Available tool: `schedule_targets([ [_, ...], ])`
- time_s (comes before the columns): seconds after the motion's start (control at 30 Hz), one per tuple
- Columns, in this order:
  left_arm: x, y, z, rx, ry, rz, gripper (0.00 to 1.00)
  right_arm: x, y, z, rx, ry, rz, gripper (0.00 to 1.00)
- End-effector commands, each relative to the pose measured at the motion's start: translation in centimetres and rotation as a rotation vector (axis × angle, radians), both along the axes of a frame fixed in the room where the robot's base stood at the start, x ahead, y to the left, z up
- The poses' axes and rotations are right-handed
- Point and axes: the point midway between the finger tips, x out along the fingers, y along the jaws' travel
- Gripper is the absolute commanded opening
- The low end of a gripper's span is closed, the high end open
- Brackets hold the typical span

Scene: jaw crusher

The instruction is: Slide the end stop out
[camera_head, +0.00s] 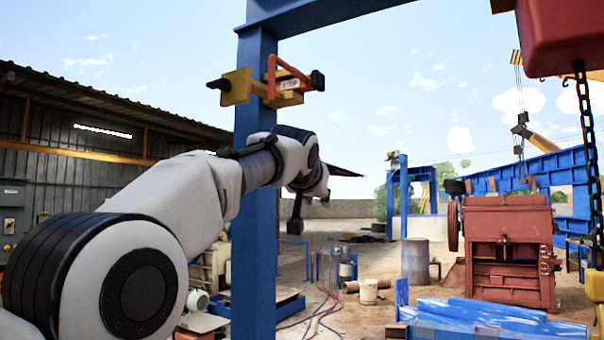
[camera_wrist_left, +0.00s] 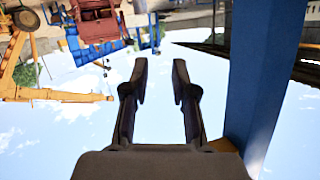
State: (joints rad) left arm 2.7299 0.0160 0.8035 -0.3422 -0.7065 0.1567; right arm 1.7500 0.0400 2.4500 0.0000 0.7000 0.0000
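The end stop (camera_head: 287,97) looks like a yellow block with an orange handle, a label and a black end at right. It sits on a yellow bracket (camera_head: 238,86) at the blue post (camera_head: 254,180). My left gripper (camera_head: 294,222) hangs below the end stop, right of the post, apart from it. In the left wrist view my left gripper (camera_wrist_left: 158,82) has its two dark fingers spread with nothing between them. The blue post (camera_wrist_left: 262,80) stands at right in that view. My right gripper is not in view.
A blue beam (camera_head: 320,14) crosses above. A red hoist block (camera_head: 574,35) with a black chain (camera_head: 590,140) hangs at right. The red jaw crusher (camera_head: 506,255) stands on the ground behind. Open air lies right of the post. A shed (camera_head: 80,140) is at left.

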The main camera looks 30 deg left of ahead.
Motion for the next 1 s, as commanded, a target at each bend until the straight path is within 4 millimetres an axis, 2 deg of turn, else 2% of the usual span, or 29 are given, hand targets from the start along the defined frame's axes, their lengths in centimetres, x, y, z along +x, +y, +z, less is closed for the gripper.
schedule_targets([
  [0.03, 0.5, -0.3, -1.5, 0.005, 0.016, 0.002, 0.27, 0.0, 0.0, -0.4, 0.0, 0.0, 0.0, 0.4],
  [0.2, 2.0, -1.4, -5.2, 0.025, 0.061, 0.01, 0.27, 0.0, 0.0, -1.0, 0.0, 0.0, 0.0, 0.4],
  [0.4, 3.1, -2.2, -8.5, 0.043, 0.097, 0.015, 0.27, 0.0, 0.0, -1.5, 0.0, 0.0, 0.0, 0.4],
  [0.53, 3.4, -2.5, -9.3, 0.047, 0.106, 0.016, 0.27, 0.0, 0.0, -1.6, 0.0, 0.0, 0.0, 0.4],
  [0.77, 3.4, -2.5, -9.4, 0.048, 0.108, 0.016, 0.27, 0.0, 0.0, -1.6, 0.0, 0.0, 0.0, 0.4],
  [0.83, 3.4, -2.5, -9.4, 0.048, 0.108, 0.016, 0.41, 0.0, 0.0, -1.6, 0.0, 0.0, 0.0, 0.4],
  [1.0, 3.4, -2.5, -9.4, 0.048, 0.108, 0.016, 0.41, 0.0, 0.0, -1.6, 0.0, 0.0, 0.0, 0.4],
])
